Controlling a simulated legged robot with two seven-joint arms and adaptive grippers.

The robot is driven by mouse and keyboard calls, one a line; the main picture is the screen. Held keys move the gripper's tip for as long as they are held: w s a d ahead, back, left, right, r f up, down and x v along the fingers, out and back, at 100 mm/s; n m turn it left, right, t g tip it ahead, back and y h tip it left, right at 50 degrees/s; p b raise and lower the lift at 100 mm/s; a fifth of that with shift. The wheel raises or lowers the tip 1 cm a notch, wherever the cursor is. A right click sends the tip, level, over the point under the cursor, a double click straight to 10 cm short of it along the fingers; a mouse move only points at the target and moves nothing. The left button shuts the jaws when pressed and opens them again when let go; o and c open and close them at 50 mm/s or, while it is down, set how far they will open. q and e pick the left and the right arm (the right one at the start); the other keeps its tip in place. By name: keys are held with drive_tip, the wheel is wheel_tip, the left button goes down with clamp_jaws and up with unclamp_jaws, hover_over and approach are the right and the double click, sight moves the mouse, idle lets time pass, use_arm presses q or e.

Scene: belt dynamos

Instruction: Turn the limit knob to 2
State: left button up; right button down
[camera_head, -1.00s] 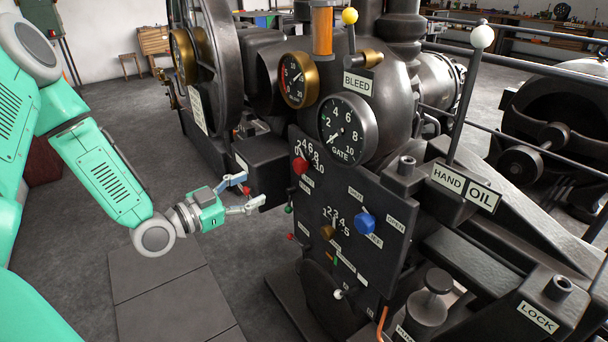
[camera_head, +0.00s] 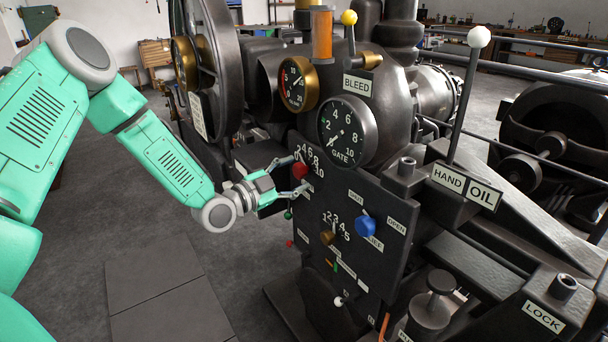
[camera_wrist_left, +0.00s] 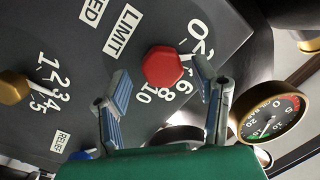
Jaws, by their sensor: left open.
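The limit knob is the red knob (camera_head: 299,171) at the upper left of the dark control panel (camera_head: 370,262). In the left wrist view the red knob (camera_wrist_left: 163,67) sits beside the LIMIT label (camera_wrist_left: 122,32), with a dial running from 0 to 10 around it. My left gripper (camera_head: 300,175) is open, and its fingers (camera_wrist_left: 165,85) reach toward the panel on either side of the red knob. I cannot tell whether they touch it. My right gripper is not in view.
A blue knob (camera_head: 365,226) and a brass knob (camera_head: 327,238) are lower on the panel. The gate gauge (camera_head: 346,131) and a smaller brass-rimmed gauge (camera_head: 298,84) are above. A tall lever with a white ball (camera_head: 479,38) stands at the right. Open floor lies at the left.

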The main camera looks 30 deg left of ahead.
use_arm(q)
drive_tip(key=shift+w+d, duration=0.1)
drive_tip(key=shift+w, duration=0.75)
drive_tip(key=shift+c, duration=0.5)
drive_tip(key=c, duration=1.1)
drive_tip(key=shift+o, duration=0.3)
drive_tip(key=shift+n, duration=0.3)
drive_tip(key=o, duration=1.1)
drive_tip(key=shift+o, duration=0.2)
drive_tip(key=v, duration=1.1)
drive_tip(key=shift+s+r, duration=0.2)
drive_tip(key=shift+s, duration=0.25)
